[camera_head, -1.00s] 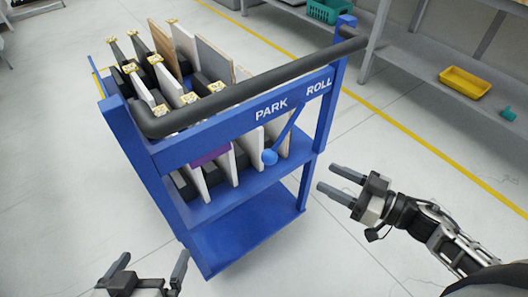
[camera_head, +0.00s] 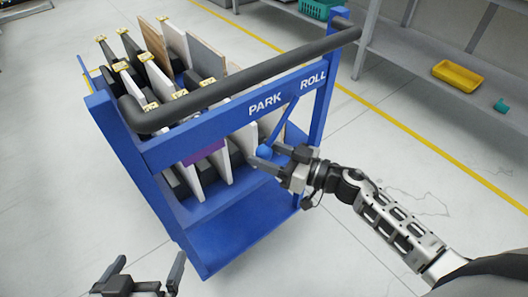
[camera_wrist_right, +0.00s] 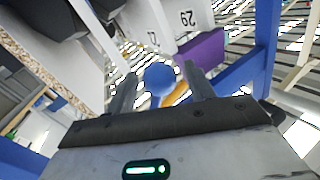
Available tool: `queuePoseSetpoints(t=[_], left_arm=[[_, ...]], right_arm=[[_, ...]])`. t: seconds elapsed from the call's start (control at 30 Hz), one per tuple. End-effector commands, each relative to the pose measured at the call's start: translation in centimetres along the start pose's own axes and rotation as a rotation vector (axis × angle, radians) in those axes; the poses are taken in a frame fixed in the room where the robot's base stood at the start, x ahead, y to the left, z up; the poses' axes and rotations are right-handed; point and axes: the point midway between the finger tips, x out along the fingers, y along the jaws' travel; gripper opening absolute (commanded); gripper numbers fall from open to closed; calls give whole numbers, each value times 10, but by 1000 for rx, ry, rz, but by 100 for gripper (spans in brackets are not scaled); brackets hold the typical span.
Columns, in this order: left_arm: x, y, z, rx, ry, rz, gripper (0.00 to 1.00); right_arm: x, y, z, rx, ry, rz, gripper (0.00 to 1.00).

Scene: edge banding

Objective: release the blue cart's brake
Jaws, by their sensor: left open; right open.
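The blue cart (camera_head: 222,238) stands in the middle of the head view, with a dark push bar (camera_head: 240,90) and a front rail marked PARK and ROLL. The brake lever (camera_head: 284,122) ends in a blue ball knob (camera_head: 264,150), which hangs below the PARK word. My right gripper (camera_head: 266,157) is open at the knob. In the right wrist view the blue knob (camera_wrist_right: 159,79) lies between the two open fingers (camera_wrist_right: 160,92); I cannot tell whether they touch it. My left gripper (camera_head: 150,272) is open and empty at the bottom left, apart from the cart.
White and brown panels (camera_head: 207,56) stand upright in the cart. A grey shelf (camera_head: 420,70) at the right holds a yellow bin (camera_head: 457,76) and a small teal item (camera_head: 501,105). The floor right of the cart is clear.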

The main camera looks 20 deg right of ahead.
Motion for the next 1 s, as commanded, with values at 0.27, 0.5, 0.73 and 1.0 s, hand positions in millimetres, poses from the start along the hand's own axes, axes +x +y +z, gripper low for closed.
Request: queuePoseSetpoints(t=[0.27, 0.5, 0.73, 1.0], left_arm=[[0, 0, -1, 2, 4, 1, 100], [1, 0, -3, 3, 8, 1, 100], [1, 0, -4, 4, 10, 1, 100], [-3, 1, -10, 2, 9, 1, 100]], right_arm=[[10, 0, 0, -1, -1, 0, 53], [10, 0, 0, -1, 0, 0, 28], [9, 0, 0, -3, -1, 0, 0], [6, 8, 2, -59, -29, 6, 0]])
